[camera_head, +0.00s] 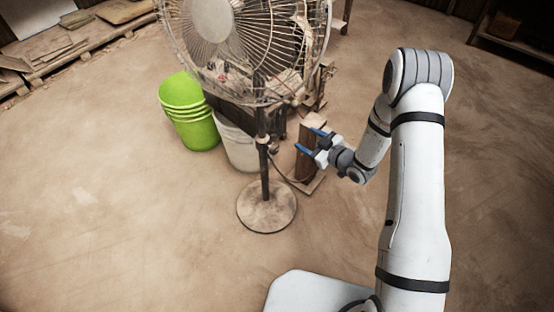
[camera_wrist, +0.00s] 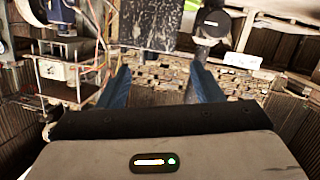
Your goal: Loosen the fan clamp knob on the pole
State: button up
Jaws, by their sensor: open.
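The standing fan (camera_head: 212,20) has a wire cage, a dark pole (camera_head: 265,178) and a round base (camera_head: 267,206) on the floor. A pale collar (camera_head: 263,140) sits partway up the pole. I cannot make out the clamp knob clearly on it. My gripper (camera_head: 309,140) is to the right of the pole at about the collar's height in the picture, apart from it. Its blue fingers are spread and point left. In the wrist view, my gripper (camera_wrist: 160,70) is open with nothing between the fingers. A dark round piece (camera_wrist: 211,22) shows beyond the right finger; I cannot tell what it is.
Green buckets (camera_head: 187,110) and a white bucket (camera_head: 238,145) stand behind the pole. A brown wooden block (camera_head: 310,150) stands behind my gripper. Wood scraps lie at the back left. The floor in front of the fan base is clear.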

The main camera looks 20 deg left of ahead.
aim_at(277, 150)
jog(key=s+a+f+g+y+b, duration=0.1)
jog(key=s+a+f+y+b, duration=0.15)
jog(key=s+f, duration=0.35)
jog(key=shift+n+y, duration=0.35)
jog(key=shift+n, duration=0.05)
jog(key=x, duration=0.5)
jog(key=b+x, duration=0.1)
jog(key=x, duration=0.2)
jog(key=shift+w+d+f, duration=0.15)
jog(key=shift+w+f, duration=0.25)
jog(key=shift+c, duration=0.2)
